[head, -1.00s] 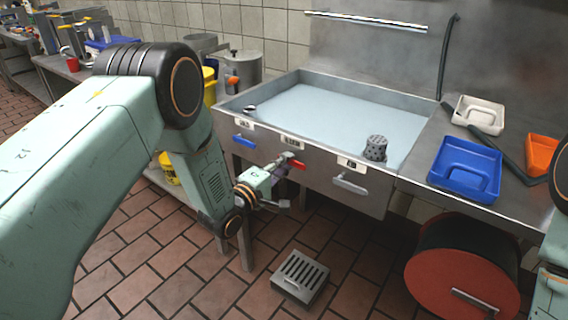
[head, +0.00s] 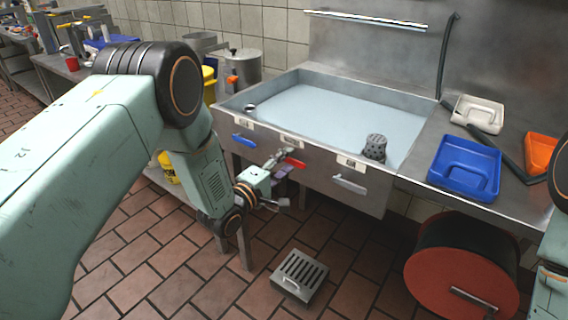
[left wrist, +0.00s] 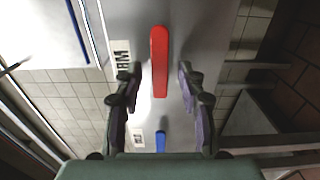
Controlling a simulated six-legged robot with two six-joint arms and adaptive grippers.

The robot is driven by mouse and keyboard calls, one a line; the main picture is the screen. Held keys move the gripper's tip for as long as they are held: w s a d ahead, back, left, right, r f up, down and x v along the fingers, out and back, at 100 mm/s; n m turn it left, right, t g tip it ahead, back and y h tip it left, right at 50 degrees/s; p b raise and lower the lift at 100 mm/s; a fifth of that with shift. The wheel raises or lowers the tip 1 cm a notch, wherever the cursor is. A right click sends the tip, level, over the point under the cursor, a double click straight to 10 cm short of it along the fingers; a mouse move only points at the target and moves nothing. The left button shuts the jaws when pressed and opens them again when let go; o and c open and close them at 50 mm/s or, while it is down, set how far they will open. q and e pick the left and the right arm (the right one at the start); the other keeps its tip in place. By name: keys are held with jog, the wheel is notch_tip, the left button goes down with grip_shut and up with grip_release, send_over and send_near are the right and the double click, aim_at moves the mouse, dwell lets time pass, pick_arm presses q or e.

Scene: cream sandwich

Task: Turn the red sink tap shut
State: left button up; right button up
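The red tap (head: 295,162) is a flat bar handle on the steel front of the sink, between a blue handle and a grey one. It lies lengthwise along the panel, roughly in line with the blue handle. In the left wrist view the red handle (left wrist: 159,50) stands upright in the picture, between and just beyond my finger tips. My left gripper (head: 281,164) is at the sink front by the red tap. The left wrist view shows its two fingers (left wrist: 160,76) open, with a gap on each side of the handle. My right gripper is out of view.
A blue handle (head: 243,140) is left of the red one, a grey handle (head: 349,184) right. The basin (head: 335,110) holds pale water and a perforated strainer (head: 375,148). A red reel (head: 462,268) stands under the counter; a slotted grate (head: 299,275) lies on the floor.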

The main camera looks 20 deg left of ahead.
pick_arm(q)
jog(key=v, duration=1.2)
dwell(0.3)
jog(key=s+f+m+g+y, duration=0.4)
jog(key=s+f+m+g, duration=0.5)
jog(key=f, duration=0.5)
jog(key=s+f+m+g+y, duration=0.1)
jog(key=s+f+m+g, duration=0.1)
jog(key=s, duration=1.1)
jog(key=s+f+m+g+y, duration=0.1)
jog(key=s+f+g, duration=0.3)
jog(key=s, duration=0.9)
jog(key=shift+s+a+m+g, duration=0.15)
jog(key=shift+a+m+g, duration=0.35)
jog(key=shift+m+g, duration=0.45)
